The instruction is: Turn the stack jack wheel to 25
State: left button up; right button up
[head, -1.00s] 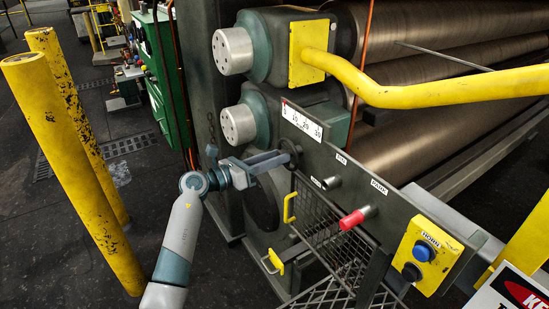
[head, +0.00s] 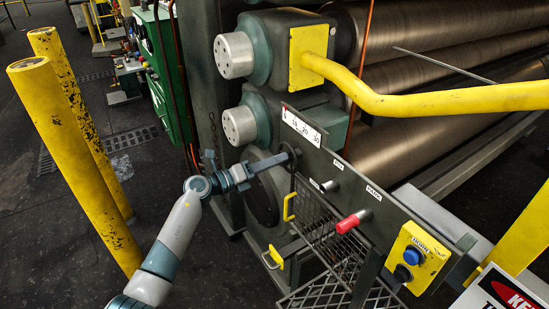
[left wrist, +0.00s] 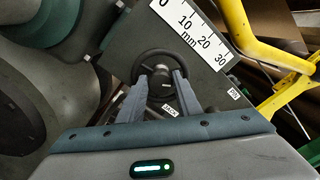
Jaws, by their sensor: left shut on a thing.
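The stack jack wheel (head: 292,159) is a small dark handwheel on the grey panel, under the white scale. It also shows in the left wrist view (left wrist: 146,56), with a "JACK" label below it. My left gripper (head: 283,160) reaches it from the left. In the left wrist view its two grey fingers (left wrist: 161,76) lie either side of a dark part at the wheel and are shut on it. The scale (left wrist: 193,37) reads 0, 10, 20, 30 mm. In the head view a small red mark (head: 285,109) is at its zero end. My right gripper is not in view.
A red-ended knob (head: 349,223), a grey knob (head: 329,186) and a yellow button box (head: 417,258) sit along the panel. A mesh guard (head: 322,235) is below. Yellow posts (head: 75,170) stand at left. A yellow bar (head: 420,102) crosses above.

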pick_arm(q)
jog(key=shift+f, duration=0.1)
dwell(0.3)
jog(key=o, duration=1)
jog(key=shift+o, duration=0.2)
